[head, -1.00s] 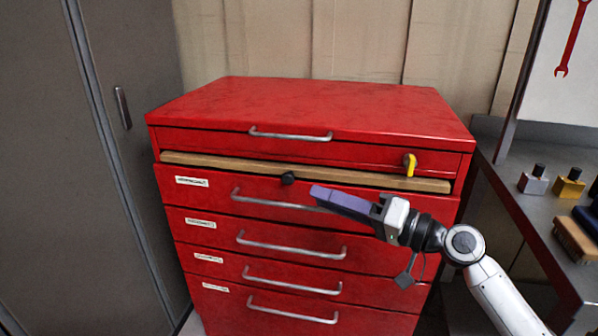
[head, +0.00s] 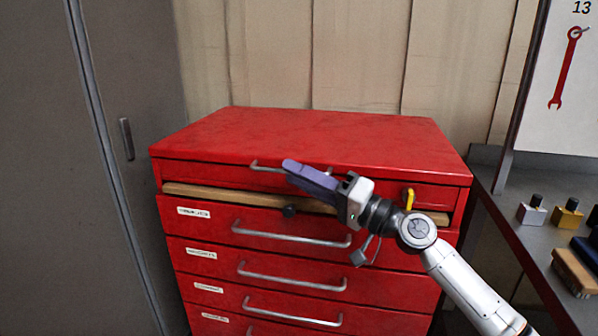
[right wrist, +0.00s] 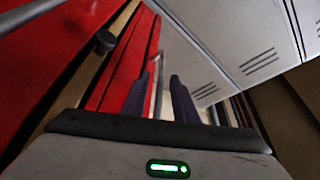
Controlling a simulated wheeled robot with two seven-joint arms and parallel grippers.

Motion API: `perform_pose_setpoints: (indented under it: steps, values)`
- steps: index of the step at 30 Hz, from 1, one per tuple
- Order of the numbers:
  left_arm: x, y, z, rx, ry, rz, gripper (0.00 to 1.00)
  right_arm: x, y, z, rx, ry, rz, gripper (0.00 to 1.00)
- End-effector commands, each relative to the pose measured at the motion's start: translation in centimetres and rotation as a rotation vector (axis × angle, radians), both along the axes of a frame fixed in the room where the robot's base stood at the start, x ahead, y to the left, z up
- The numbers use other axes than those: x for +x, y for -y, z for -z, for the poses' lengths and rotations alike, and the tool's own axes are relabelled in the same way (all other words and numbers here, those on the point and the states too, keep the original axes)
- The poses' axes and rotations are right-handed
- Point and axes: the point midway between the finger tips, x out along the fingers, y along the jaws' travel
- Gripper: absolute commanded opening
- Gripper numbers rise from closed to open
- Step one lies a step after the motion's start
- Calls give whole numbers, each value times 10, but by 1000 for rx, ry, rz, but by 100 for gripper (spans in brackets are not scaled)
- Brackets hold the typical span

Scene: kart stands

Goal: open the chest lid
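The red chest (head: 350,137) stands against the back wall with its lid closed. The lid's silvery handle (head: 262,168) runs across the upper front, partly hidden by my right gripper (head: 290,167). Its purple fingers lie in front of the handle in the head view; whether they touch it I cannot tell. In the right wrist view my right gripper (right wrist: 158,88) has its two fingers apart, with a pale bar, seemingly the handle, between them. A yellow key or latch (head: 409,198) sits at the front right. My left gripper is out of view.
A wooden strip (head: 230,196) with a black knob (head: 290,211) sticks out below the lid. Drawers with handles (head: 290,234) lie beneath. A grey cabinet (head: 60,180) stands left, a bench (head: 515,240) with bottles and a brush (head: 574,272) right.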

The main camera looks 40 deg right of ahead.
Motion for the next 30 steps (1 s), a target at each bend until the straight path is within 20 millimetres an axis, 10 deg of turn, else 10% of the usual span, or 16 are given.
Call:
perform_pose_setpoints:
  steps: [8, 13, 30]
  values:
    - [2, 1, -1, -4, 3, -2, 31, 2, 0, 0, -1, 0, 1, 26]
    - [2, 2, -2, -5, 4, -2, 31, 1, -1, 0, 0, -1, 1, 0]
    - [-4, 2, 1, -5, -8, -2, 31, 1, -1, 1, 0, -1, 1, 0]
